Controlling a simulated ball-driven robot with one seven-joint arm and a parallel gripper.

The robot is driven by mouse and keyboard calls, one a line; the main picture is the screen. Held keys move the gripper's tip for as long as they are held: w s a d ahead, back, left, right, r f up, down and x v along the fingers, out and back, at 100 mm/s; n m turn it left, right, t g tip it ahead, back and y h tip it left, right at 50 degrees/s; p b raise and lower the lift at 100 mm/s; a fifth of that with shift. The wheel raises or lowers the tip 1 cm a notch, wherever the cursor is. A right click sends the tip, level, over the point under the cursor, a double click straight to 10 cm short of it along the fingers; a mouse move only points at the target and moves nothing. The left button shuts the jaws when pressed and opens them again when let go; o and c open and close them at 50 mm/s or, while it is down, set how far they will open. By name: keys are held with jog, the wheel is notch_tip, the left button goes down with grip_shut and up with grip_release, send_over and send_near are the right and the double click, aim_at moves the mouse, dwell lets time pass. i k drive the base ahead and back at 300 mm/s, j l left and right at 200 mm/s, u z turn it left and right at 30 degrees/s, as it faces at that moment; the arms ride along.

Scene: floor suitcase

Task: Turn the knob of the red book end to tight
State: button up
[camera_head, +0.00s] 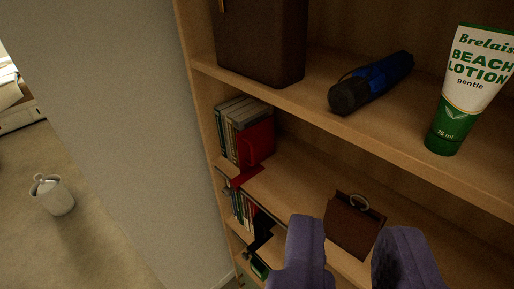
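The red book end (256,143) stands on the middle shelf at the left, upright against a row of several books (228,125). A flat red part of it reaches forward toward the shelf's front edge. I cannot make out its knob clearly or how it is set. My gripper (350,255), with two purple fingers, is at the bottom of the view. The fingers are apart with nothing between them. The gripper is in front of the shelves, to the right of and nearer than the book end, not touching it.
The upper shelf (398,135) holds a dark brown case (262,45), a blue folded umbrella (372,82) and a beach lotion tube (468,90). A small brown bag (353,227) is just beyond my fingers. More books stand lower left. A white bin (53,196) stands on open floor.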

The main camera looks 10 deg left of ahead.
aim_at(226, 191)
jog(key=i+j, duration=0.15)
jog(key=i, duration=0.4)
jog(key=i+j, duration=0.1)
jog(key=i, duration=0.45)
jog(key=j+u, duration=0.05)
